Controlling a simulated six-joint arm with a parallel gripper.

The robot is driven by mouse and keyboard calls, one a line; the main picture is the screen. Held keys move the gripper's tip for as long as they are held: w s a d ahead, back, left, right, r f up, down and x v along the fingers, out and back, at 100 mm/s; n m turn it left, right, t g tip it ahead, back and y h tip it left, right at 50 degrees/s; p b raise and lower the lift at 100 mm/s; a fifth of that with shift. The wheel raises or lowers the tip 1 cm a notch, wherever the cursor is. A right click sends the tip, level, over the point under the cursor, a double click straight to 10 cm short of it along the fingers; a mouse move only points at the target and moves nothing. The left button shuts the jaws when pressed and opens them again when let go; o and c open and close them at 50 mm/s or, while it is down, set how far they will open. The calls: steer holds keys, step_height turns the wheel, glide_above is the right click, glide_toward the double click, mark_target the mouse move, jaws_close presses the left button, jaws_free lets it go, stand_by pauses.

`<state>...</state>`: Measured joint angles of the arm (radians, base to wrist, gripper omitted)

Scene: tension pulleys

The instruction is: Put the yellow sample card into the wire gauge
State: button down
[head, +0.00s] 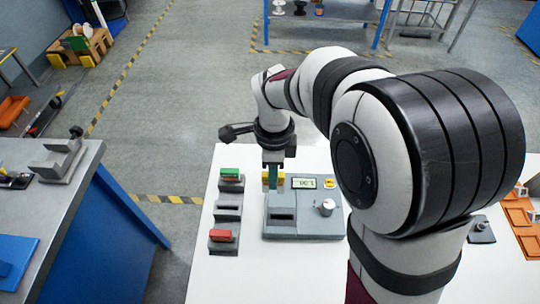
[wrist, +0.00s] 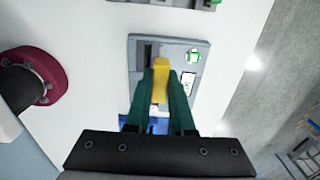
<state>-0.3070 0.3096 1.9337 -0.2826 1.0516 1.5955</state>
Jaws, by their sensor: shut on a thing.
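The yellow sample card (wrist: 160,88) is between the two green fingers of my gripper (wrist: 161,76) in the wrist view, and the fingers are shut on it. In the head view my gripper (head: 273,178) points down at the back left of the wire gauge, with the yellow card (head: 281,178) partly hidden by a finger. The wire gauge (head: 316,219) is a grey box with a dark slot, a display and a round knob; it also shows in the wrist view (wrist: 137,82). The card appears outside the slot. Its height over the gauge is unclear.
Left of the gauge stand three small grey holders: one with a green card (head: 231,172), an empty one (head: 228,211), and one with a red card (head: 221,235). Orange trays (head: 520,215) lie at the right on the white table (head: 203,285). My arm hides the table's middle right.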

steer(key=shift+r, duration=2.5)
step_height(320, 180, down, 12)
steer(key=s+d, duration=0.2)
steer(key=shift+s+d, duration=0.15)
steer(key=shift+s, duration=0.15)
steer(key=shift+f, duration=2.05)
steer(key=shift+c, duration=1.9)
jaws_free()
